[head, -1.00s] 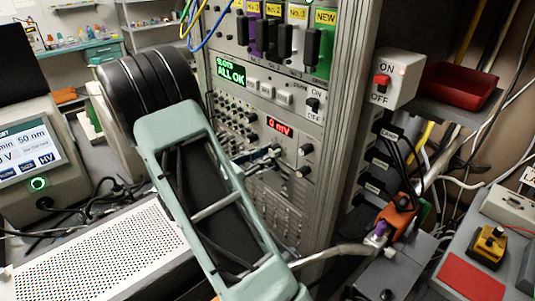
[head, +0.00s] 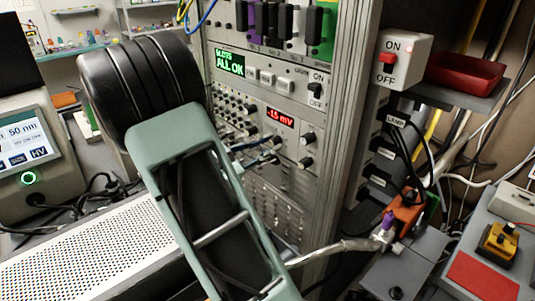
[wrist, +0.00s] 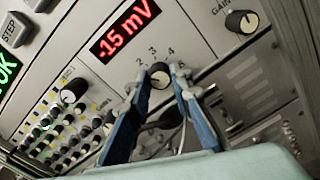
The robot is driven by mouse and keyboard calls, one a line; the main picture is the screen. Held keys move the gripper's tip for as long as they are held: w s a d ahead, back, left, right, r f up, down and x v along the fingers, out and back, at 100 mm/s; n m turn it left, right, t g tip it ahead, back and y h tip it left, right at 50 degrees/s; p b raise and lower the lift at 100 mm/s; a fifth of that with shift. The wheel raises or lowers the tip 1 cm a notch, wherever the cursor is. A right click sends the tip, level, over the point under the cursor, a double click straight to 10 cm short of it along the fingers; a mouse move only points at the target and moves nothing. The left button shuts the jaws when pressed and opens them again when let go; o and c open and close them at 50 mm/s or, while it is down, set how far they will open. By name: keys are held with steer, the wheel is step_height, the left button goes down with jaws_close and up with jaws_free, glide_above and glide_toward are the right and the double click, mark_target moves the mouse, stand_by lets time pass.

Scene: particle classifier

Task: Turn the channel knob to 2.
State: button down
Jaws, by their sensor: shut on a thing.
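The channel knob (wrist: 160,76) is a small dark knob with a pale face. It sits on the grey panel below the red display, with the digits 2, 3, 4 and 5 printed around it. My gripper (wrist: 158,84) has its two blue fingers on either side of this knob and is shut on it. The knob's pointer direction is hard to read. In the head view my gripper (head: 264,150) is small at the panel and the knob is mostly hidden by the fingers. The red display (head: 280,117) shows a negative mV value, and it also shows in the wrist view (wrist: 124,29).
A gain knob (wrist: 241,21) is to the right of the channel knob. Several small knobs (wrist: 74,90) crowd the panel to the left. Cables hang below the fingers. An ON/OFF switch box (head: 401,60) is on the rack's right side.

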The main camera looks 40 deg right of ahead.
steer(key=shift+f+m+b, duration=0.1)
steer(key=shift+m+b, duration=1.05)
steer(key=shift+m, duration=0.15)
steer(key=c, duration=1.7)
jaws_free()
steer(key=shift+c, duration=0.2)
steer(key=a, duration=1.2)
steer(key=shift+s, duration=0.45)
steer(key=shift+m, duration=0.3)
